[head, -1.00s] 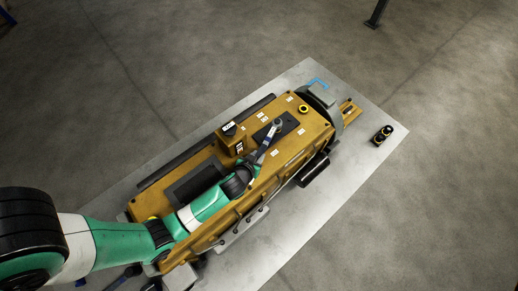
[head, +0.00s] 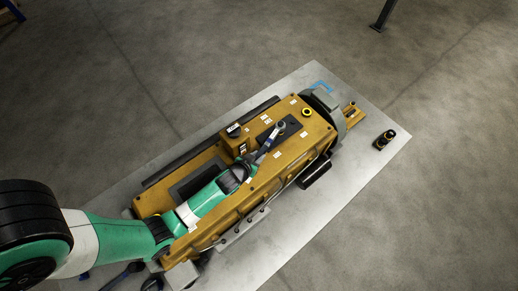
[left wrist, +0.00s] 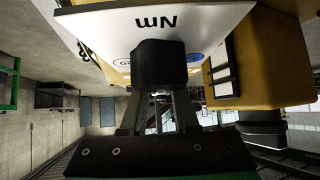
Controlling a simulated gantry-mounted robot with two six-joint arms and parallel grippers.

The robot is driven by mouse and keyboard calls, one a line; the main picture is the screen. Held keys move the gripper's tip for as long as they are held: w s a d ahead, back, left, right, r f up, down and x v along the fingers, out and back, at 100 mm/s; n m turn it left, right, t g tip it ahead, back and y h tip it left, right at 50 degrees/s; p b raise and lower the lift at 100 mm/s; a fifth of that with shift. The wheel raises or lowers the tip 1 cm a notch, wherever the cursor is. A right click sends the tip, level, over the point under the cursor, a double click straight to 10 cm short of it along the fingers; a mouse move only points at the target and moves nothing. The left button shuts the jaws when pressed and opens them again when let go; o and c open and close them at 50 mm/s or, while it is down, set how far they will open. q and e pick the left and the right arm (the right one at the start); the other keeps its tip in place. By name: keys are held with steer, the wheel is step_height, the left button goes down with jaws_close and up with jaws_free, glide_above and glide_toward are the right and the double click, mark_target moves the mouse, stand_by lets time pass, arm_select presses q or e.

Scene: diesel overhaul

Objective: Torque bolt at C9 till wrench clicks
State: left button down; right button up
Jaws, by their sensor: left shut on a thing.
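The torque wrench (head: 267,146) lies slanted over the top of the yellow engine block (head: 288,152). Its round head (head: 280,126) is at the dark rectangular panel on the block's top. The bolt under the head is hidden, and I cannot read a C9 label. My left gripper (head: 243,168) is shut on the wrench's handle end. My right gripper is not in view.
The block stands on a grey plate (head: 345,185). A raised box with a black cap (head: 233,131) stands beside the wrench. A yellow ring (head: 306,112) is near the far end. A small black-and-yellow item (head: 385,139) lies on the plate at right.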

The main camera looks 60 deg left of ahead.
arm_select(q)
steer(key=shift+s+a, duration=0.1)
steer(key=shift+a, duration=0.2)
steer(key=shift+s+a+m+h+p, duration=0.1)
steer(key=shift+a+m+h+p, duration=0.25)
steer(key=shift+p, duration=0.35)
steer(key=shift+s+a+m+p, duration=0.2)
steer(key=shift+a+m+p, duration=0.15)
steer(key=shift+a+p, duration=0.15)
steer(key=shift+s+a+m+t+h, duration=0.1)
steer(key=shift+a+m+t+h, duration=0.2)
steer(key=shift+a+h, duration=0.15)
stand_by(0.4)
steer(key=shift+s+a+m+b, duration=0.1)
steer(key=shift+a+m+b, duration=0.25)
steer(key=shift+b, duration=0.3)
